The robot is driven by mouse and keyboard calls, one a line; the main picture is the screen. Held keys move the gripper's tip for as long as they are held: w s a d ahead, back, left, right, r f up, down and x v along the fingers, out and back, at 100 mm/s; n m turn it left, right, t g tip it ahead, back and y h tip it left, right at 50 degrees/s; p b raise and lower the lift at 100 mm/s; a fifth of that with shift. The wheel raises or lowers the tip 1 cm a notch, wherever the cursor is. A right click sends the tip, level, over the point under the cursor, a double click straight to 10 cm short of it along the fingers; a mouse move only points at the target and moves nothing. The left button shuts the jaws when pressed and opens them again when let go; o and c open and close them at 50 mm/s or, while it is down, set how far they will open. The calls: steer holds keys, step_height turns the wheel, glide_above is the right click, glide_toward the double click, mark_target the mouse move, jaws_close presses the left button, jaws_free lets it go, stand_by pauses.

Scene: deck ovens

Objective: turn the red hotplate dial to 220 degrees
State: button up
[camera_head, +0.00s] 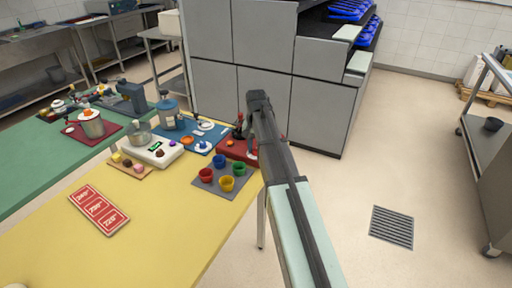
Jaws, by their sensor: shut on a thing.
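A white hotplate unit (153,152) with a small lit green display stands on the table, with a metal pan (139,134) at its left. A dark red dial (159,154) and a purple dial (173,143) show on its front; their settings are too small to read. My gripper (250,140) is at a red box (232,150), right of the white unit and apart from it. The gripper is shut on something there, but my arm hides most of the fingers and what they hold. A red card (99,209) with three framed numbers lies on the table.
A grey mat (205,184) with several coloured cups lies just in front of the red box. A blue mat (176,132) with a jar and small items lies behind the white unit. The yellow tabletop (150,245) is clear in front. A grey cabinet (215,90) stands behind.

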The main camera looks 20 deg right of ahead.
mark_target(256, 149)
steer(key=shift+m, duration=0.3)
steer(key=shift+s, duration=0.1)
steer(key=o, duration=1)
step_height(256, 149, up, 14)
steer(key=shift+f, duration=0.1)
stand_by(0.3)
stand_by(0.3)
